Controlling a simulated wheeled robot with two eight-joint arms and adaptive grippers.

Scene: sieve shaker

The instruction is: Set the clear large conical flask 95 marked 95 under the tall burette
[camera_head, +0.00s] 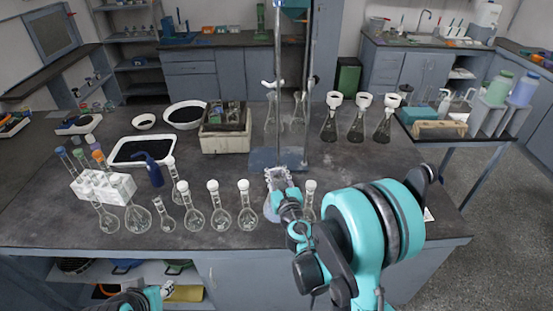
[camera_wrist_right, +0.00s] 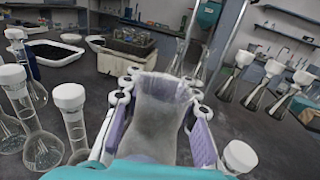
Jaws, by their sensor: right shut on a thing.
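A clear conical flask (camera_wrist_right: 160,112) is held upright between the purple-padded fingers of my right gripper (camera_wrist_right: 158,100); no number is readable on it. In the head view the right gripper (camera_head: 279,182) and flask are at the front of the bench, just before the grey base plate (camera_head: 262,158) of a tall stand. Tall burette tubes or rods (camera_head: 278,60) rise above this plate. Clear glassware (camera_head: 298,112) shows behind the rods. Only part of my left arm shows at the bottom left, with what may be its gripper (camera_head: 167,289); its jaws are unclear.
Several white-capped round flasks (camera_head: 220,218) stand along the front edge, left of the gripper, and one white-capped vessel (camera_head: 310,187) is close on its right. Three white-topped dark flasks (camera_head: 357,128) stand right of the stand.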

